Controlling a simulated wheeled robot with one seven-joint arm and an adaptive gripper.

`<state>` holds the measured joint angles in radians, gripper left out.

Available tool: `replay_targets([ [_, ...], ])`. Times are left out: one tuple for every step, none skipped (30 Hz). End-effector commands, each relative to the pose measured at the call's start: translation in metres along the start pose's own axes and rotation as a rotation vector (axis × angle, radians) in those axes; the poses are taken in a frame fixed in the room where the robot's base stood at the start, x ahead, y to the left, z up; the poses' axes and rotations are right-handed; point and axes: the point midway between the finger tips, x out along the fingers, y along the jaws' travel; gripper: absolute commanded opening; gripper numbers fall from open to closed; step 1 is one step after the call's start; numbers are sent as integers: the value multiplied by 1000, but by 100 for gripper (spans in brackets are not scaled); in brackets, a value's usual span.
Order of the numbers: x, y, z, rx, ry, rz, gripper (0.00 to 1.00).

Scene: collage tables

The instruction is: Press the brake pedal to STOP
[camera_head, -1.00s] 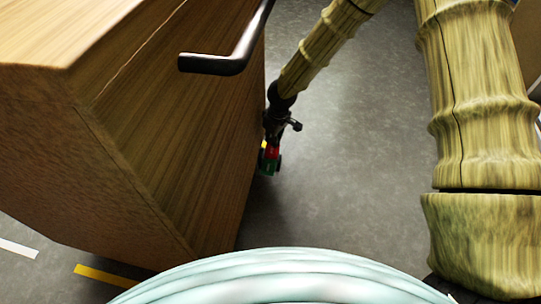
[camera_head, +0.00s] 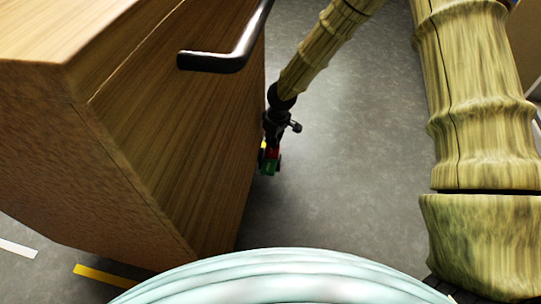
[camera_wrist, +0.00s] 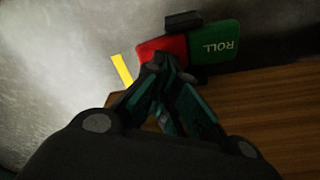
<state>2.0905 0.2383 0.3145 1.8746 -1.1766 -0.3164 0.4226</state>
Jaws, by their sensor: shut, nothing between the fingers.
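The brake pedal is a red pad (camera_wrist: 172,45), upside down in the wrist view, with no readable word on it. Beside it on the right is a green pad (camera_wrist: 216,46) lettered ROLL. In the head view both show small, low beside the wooden cabinet: red (camera_head: 274,153) and green (camera_head: 268,167). My gripper (camera_wrist: 160,62) is shut and empty. Its fingertips overlap the near edge of the red pad in the wrist view and hide part of it. I cannot tell whether they touch it. A dark block (camera_wrist: 183,20) stands at the pads' far edge.
The wooden cabinet (camera_head: 190,130) with a black bar handle (camera_head: 225,60) stands close at the left of my arm. Its wooden side (camera_wrist: 270,115) fills the lower right of the wrist view. Grey floor (camera_head: 340,170) is clear to the right. Yellow tape (camera_wrist: 122,70) marks the floor.

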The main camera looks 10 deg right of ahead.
Motion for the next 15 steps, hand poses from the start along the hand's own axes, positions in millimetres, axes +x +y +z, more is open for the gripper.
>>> replay_targets([
  [1,0,0,0,0,0,0],
  [1,0,0,0,0,0,0],
  [2,0,0,0,0,0,0],
  [2,0,0,0,0,0,0],
  [2,0,0,0,0,0,0],
  [3,0,0,0,0,0,0],
  [3,0,0,0,0,0,0],
  [3,0,0,0,0,0,0],
  [4,0,0,0,0,0,0],
  [4,0,0,0,0,0,0],
  [5,0,1,0,0,0,0],
  [5,0,1,0,0,0,0],
  [5,0,1,0,0,0,0],
  [6,0,1,0,0,0,0],
  [6,0,1,0,0,0,0],
])
